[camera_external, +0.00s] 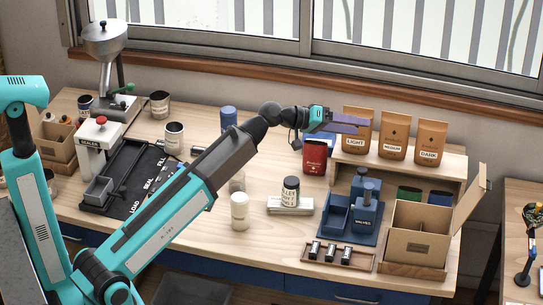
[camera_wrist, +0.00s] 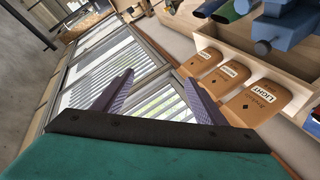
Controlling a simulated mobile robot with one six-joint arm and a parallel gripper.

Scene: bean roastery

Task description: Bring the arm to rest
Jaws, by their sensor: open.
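My gripper (camera_external: 343,122) is held out to the right above the back of the workbench (camera_external: 265,255), in front of the window. In the external view it is near the brown bag marked LIGHT and above a red container (camera_external: 315,157). In the wrist view my gripper (camera_wrist: 157,95) has its two purple fingers spread apart with nothing between them. The window lies beyond the fingers there. The arm is stretched out over the bench.
Brown bags marked LIGHT (camera_external: 357,129), MEDIUM (camera_external: 394,136) and DARK (camera_external: 427,142) stand on a wooden shelf (camera_external: 450,165). An open cardboard box (camera_external: 415,235) stands front right. A sealer (camera_external: 100,140) and a metal hopper (camera_external: 105,40) stand left. Bare bench lies front centre.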

